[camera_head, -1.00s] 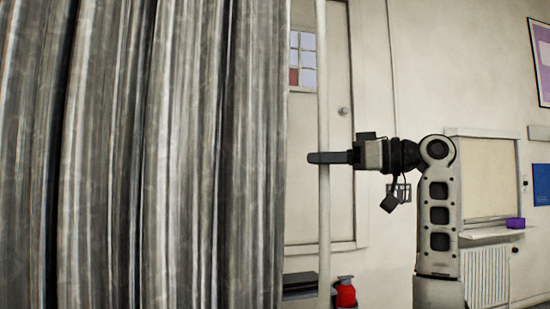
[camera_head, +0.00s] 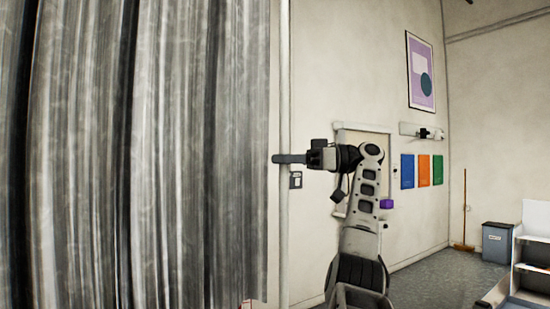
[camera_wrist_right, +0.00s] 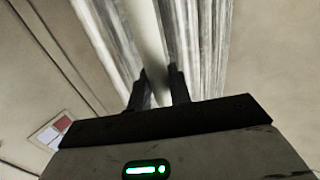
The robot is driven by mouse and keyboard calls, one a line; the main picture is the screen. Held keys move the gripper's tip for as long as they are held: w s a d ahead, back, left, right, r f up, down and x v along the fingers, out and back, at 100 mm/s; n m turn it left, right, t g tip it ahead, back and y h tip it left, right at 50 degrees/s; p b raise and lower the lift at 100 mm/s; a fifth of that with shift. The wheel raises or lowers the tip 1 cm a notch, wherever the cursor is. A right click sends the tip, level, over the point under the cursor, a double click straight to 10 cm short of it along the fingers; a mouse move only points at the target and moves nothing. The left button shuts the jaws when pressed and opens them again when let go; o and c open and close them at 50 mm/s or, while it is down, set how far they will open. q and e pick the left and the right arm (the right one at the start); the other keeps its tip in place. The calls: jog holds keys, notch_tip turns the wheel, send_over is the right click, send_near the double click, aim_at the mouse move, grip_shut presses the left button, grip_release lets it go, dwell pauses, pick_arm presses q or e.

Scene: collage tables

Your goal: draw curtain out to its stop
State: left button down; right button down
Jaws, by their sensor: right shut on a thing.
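The grey, streaked curtain (camera_head: 150,150) hangs in folds and fills the left part of the head view. A pale upright pole (camera_head: 284,230) stands just right of its edge. My right gripper (camera_head: 276,158) is at the pole, level, at about mid-picture height. In the right wrist view, its two dark fingertips (camera_wrist_right: 161,73) are shut on the pale pole (camera_wrist_right: 148,30), with curtain folds (camera_wrist_right: 207,45) showing beside it. The curtain's top and the pole's ends are not clearly shown. My left gripper is not in view.
Beyond my right arm are a wall with a purple poster (camera_head: 420,72) and coloured panels (camera_head: 422,171). A grey bin (camera_head: 497,242), a broom (camera_head: 464,215) and a white shelf (camera_head: 530,245) stand at the right. Grey floor (camera_head: 440,275) lies open before the bin.

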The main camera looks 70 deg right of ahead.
jog(key=c, duration=1.5)
grip_release()
jog(key=shift+d+r, duration=0.1)
jog(key=shift+d, duration=0.05)
jog(key=shift+o, duration=0.8)
jog(key=shift+s+d, duration=0.1)
jog(key=p+v, duration=0.1)
jog(key=v, duration=1.1)
jog(key=shift+p, duration=0.4)
jog(key=shift+s, duration=0.15)
